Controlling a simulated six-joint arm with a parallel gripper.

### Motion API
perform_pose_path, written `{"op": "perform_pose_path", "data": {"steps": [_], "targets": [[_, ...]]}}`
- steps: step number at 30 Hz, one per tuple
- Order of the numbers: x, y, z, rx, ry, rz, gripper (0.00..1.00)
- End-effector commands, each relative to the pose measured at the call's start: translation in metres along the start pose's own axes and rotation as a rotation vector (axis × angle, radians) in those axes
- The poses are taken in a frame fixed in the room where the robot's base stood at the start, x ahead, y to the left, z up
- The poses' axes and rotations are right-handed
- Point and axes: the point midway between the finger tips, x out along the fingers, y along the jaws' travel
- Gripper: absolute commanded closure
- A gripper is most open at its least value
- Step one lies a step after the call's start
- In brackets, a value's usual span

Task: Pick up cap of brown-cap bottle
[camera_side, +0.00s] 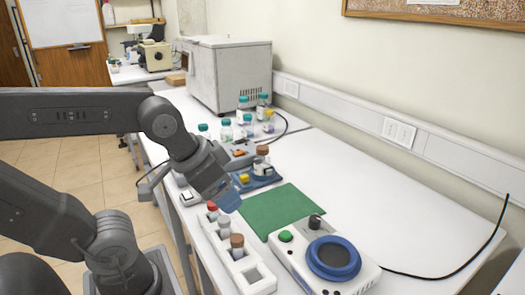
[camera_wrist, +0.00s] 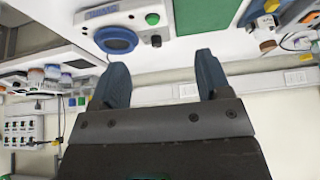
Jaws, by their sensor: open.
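A bottle with a brown cap (camera_side: 262,150) stands upright by a blue device, behind the green mat. Its cap appears seated on it. A brown round top (camera_wrist: 268,45) also shows at the right of the wrist view, probably the same cap. My gripper (camera_side: 229,202) is in front of and to the left of that bottle, above the white rack's far end and pointing down toward the bench. In the wrist view my gripper (camera_wrist: 160,72) has its two blue fingers wide apart, with nothing between them. It is apart from the cap.
A white rack (camera_side: 262,286) holds several vials, including a red-capped one and a brown-topped one (camera_side: 237,241). A green mat (camera_side: 283,211) lies beside it. A stirrer with a blue plate (camera_side: 333,258) stands in front. Several teal-capped bottles (camera_side: 226,131) stand behind. The right bench is clear.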

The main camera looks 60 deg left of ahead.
Motion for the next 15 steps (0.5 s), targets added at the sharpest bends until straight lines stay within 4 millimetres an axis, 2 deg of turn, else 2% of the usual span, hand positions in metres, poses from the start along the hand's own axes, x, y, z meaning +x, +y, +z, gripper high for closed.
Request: {"op": "perform_pose_path", "data": {"steps": [4, 8, 15], "targets": [[-0.002, -0.010, -0.024, 0.138, -0.028, -0.032, 0.30], [-0.001, -0.032, -0.067, 0.406, -0.092, -0.077, 0.30], [0.020, -0.093, -0.149, 0.977, -0.277, -0.109, 0.30]]}}
